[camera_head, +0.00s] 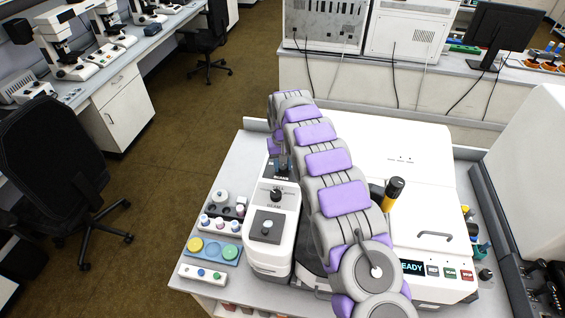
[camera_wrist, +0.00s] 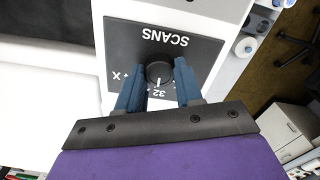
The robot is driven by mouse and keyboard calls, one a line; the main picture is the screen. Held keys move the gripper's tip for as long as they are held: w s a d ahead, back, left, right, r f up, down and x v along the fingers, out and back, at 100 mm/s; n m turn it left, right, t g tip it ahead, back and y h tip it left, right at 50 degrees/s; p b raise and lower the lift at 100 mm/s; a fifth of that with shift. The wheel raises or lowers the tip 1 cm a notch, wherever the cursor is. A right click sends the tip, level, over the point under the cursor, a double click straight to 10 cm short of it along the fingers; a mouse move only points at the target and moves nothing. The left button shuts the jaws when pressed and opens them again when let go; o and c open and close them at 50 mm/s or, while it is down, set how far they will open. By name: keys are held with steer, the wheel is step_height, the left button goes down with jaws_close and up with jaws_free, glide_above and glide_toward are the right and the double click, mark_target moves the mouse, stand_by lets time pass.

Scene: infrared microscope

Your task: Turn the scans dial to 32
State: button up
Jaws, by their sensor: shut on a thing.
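The scans dial (camera_wrist: 158,72) is a round black knob on a dark panel labelled SCANS (camera_wrist: 165,38), which reads upside down in the wrist view. The two blue fingers of my gripper (camera_wrist: 155,76) are shut on the dial from both sides. A pale pointer mark on the dial faces the printed 32 (camera_wrist: 159,93), on the side towards my gripper. Other markings beside it are partly covered by the fingers. In the head view my gripper (camera_head: 283,163) is small at the SCANS panel (camera_head: 281,177), and the dial cannot be made out there.
Another black knob (camera_head: 276,194) and a joystick (camera_head: 267,226) sit nearer on the same white console. Trays of small jars (camera_head: 214,249) lie to the left.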

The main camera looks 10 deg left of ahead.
mark_target(282, 165)
steer(key=shift+w+a+r+m, duration=0.1)
steer(key=shift+m, duration=0.2)
steer(key=o, duration=1)
steer(key=shift+o, duration=0.2)
step_height(282, 165, up, 17)
steer(key=p, duration=0.4)
stand_by(0.5)
